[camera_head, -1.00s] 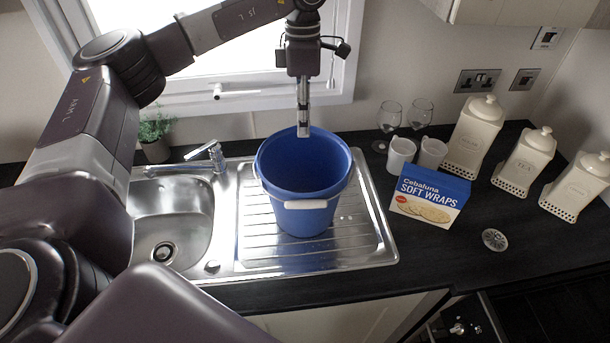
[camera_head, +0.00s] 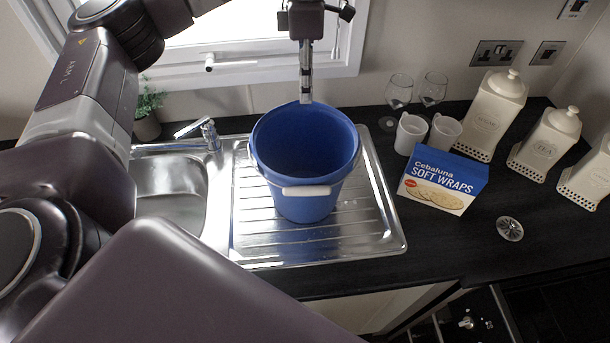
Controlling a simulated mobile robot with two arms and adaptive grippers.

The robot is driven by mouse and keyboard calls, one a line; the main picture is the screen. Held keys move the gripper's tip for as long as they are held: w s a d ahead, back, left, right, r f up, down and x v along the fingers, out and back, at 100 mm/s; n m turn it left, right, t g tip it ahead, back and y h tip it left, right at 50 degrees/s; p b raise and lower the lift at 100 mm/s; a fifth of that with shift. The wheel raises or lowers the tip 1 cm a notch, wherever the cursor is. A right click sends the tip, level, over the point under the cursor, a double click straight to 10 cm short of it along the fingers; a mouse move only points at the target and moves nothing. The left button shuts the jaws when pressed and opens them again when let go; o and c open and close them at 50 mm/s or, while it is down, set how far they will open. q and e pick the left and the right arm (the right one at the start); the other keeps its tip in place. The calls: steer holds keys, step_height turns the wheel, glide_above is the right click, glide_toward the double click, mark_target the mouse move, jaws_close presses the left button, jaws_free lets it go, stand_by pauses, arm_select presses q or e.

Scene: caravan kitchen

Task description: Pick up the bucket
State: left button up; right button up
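The blue bucket (camera_head: 305,195) stands upright on the ridged metal draining board, with a white handle grip (camera_head: 306,191) on its near side. My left gripper (camera_head: 306,98) points straight down at the bucket's far rim, its tip overlapping that rim in the picture. I see its fingers edge-on, so I cannot tell whether they are open or shut, or whether they touch the rim. My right gripper is not in view.
The sink basin (camera_head: 170,190) and tap (camera_head: 203,131) are left of the bucket. A soft wraps box (camera_head: 443,181), white mugs (camera_head: 410,133), glasses (camera_head: 398,90) and white canisters (camera_head: 490,118) stand to the right. A window (camera_head: 250,45) is behind. The dark worktop (camera_head: 400,268) is clear in front.

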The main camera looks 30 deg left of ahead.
arm_select(q)
steer(key=b, duration=0.5)
glide_above(307, 132)
steer(key=w+a, duration=0.1)
step_height(307, 132, down, 6)
steer(key=shift+f+b, duration=0.3)
steer(key=shift+f, duration=0.1)
steer(key=shift+s+d+f+p, duration=0.1)
steer(key=shift+f+p, duration=0.2)
steer(key=shift+f, duration=0.2)
steer(key=f+p, duration=0.2)
steer(key=f, duration=0.1)
steer(key=f+p, duration=0.1)
steer(key=f, duration=0.1)
steer(key=shift+s+d+f, duration=0.15)
steer(key=shift+s+d, duration=0.25)
steer(key=shift+f, duration=0.7)
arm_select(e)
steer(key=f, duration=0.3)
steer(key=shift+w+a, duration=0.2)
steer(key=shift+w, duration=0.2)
arm_select(q)
jaws_close()
steer(key=shift+r, duration=0.1)
